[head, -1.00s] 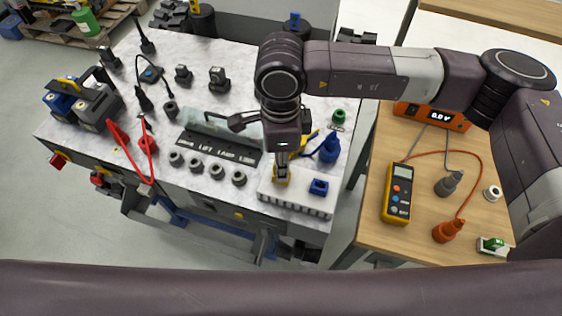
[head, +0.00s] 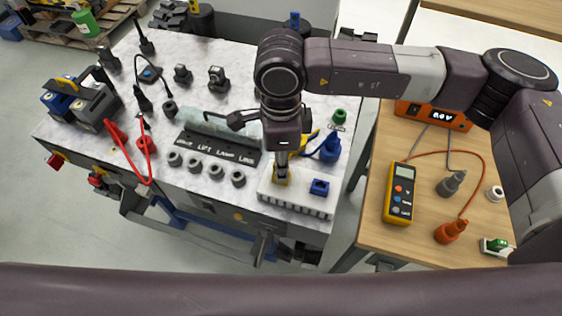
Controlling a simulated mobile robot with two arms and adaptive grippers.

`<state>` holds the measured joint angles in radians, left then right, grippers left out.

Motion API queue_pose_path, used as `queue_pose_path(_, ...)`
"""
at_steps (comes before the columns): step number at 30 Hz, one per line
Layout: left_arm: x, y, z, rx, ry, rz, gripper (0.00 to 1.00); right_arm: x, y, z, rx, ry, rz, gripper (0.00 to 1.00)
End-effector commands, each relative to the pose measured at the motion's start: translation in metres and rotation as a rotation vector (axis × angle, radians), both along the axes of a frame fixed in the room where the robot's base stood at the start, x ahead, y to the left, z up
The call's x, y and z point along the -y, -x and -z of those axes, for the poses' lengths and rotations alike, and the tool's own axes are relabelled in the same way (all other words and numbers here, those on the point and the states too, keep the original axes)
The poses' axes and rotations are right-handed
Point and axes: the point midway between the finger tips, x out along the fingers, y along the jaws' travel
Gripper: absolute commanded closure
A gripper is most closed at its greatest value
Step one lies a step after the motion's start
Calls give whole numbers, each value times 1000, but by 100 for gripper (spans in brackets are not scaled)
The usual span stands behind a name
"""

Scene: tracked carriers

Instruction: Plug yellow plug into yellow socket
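My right gripper (head: 282,160) points down over the left part of a white socket block (head: 298,205) at the front right of the marbled bench. Yellow parts (head: 281,177) show directly under it, on or just above the block; I cannot separate yellow plug from yellow socket there. A yellow cable (head: 308,139) runs up behind the gripper. The gripper body hides most of its fingers, so I cannot see whether they are shut on the plug. A blue socket (head: 319,187) sits beside the yellow parts on the block. My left gripper is out of view.
A blue plug (head: 330,149) stands behind the block. A lamp tray (head: 208,148) and several grey rings (head: 216,172) lie to the left. The wooden table (head: 375,237) at right holds a yellow meter (head: 399,194) and an orange plug (head: 450,231).

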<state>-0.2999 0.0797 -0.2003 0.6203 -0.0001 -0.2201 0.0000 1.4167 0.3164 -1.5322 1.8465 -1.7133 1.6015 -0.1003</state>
Motion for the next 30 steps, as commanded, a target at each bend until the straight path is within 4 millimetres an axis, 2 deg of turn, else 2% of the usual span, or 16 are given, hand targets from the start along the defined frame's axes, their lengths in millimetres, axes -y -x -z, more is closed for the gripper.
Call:
queue_pose_path(11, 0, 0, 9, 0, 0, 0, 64, 0, 0, 6, 0, 0, 0, 100)
queue_pose_path(12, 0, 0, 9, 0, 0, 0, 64, 0, 0, 6, 0, 0, 0, 77)
queue_pose_path(18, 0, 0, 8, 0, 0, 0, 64, 0, 0, 5, 0, 0, 0, 58)
queue_pose_path(26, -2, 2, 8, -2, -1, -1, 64, 0, 0, 4, 0, 0, 0, 58)
queue_pose_path(30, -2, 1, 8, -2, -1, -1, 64, -1, -1, -7, 3, -2, 0, 58)
